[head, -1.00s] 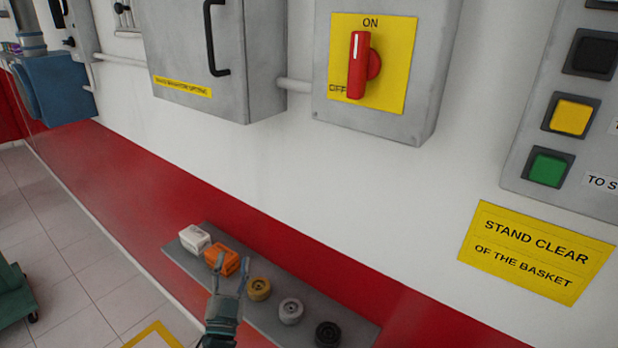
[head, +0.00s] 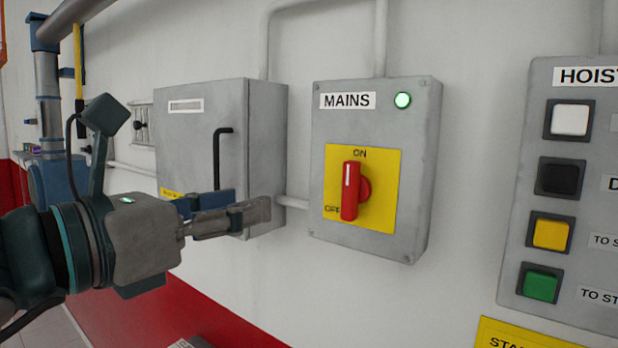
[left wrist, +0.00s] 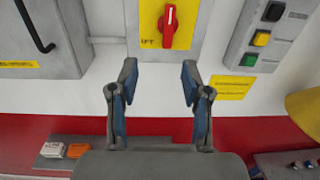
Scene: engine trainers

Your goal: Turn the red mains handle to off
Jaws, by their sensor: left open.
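The red mains handle (head: 351,190) stands upright on a yellow plate (head: 385,205), its white mark toward ON; OFF is printed at the plate's lower left. In the left wrist view the open, empty fingers (left wrist: 158,75) point toward the box, and the handle (left wrist: 169,28) shows beyond the fingertips. My right gripper is in neither current view.
A grey cabinet (head: 185,140) with a black handle (head: 218,160) stands left of the MAINS box, partly behind my left gripper. A hoist button panel (head: 520,200) is to the right. In the left wrist view, white and orange blocks (left wrist: 76,150) lie low left.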

